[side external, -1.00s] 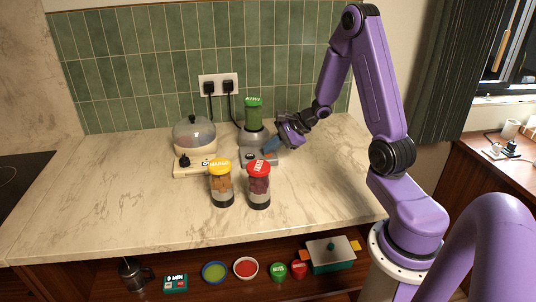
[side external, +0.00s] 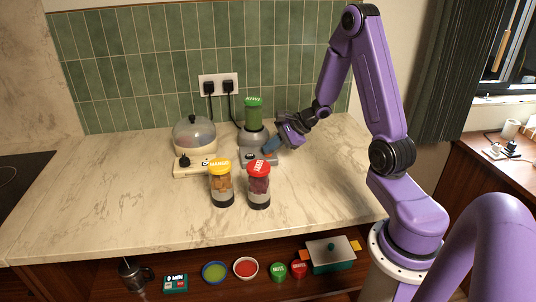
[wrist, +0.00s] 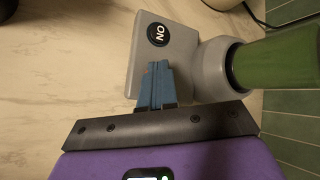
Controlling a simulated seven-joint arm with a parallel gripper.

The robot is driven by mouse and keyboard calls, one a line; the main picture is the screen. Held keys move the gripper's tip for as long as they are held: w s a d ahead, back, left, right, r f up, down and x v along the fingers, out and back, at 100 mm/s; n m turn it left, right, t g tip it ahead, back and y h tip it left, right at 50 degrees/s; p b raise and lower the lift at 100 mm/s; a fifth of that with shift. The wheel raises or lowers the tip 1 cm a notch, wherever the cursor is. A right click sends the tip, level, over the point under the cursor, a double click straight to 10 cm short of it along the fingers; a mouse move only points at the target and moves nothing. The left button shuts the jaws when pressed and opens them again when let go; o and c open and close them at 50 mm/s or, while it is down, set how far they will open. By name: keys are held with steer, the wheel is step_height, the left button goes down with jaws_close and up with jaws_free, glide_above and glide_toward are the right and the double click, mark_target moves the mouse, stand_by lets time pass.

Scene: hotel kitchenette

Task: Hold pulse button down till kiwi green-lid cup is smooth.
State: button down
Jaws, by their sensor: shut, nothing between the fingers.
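The kiwi cup with the green lid (side external: 254,101) stands upright on the round grey part of the blender at the back of the counter; its green contents (wrist: 280,62) look even in the wrist view. The blender's flat grey control base (wrist: 180,50) carries a round black button (wrist: 158,35) with white lettering that reads as ON or NO. My gripper (wrist: 157,72) is shut and empty, its blue fingertips at the base beside that black button. Whatever lies under the fingertips is hidden, so I cannot tell whether a button is pressed. In the side view my gripper (side external: 269,147) is right of the cup.
A yellow-lid cup (side external: 221,183) and a red-lid cup (side external: 258,184) stand in front of the blender. A cream appliance with a clear dome (side external: 194,138) is to its left. Wall plugs (side external: 219,86) are behind. The counter's right and front left are clear.

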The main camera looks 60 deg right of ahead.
mark_target(271, 155)
steer(key=shift+r, duration=0.15)
stand_by(0.3)
steer(key=shift+r, duration=0.65)
steer(key=shift+r, duration=0.1)
steer(key=shift+r, duration=2.4)
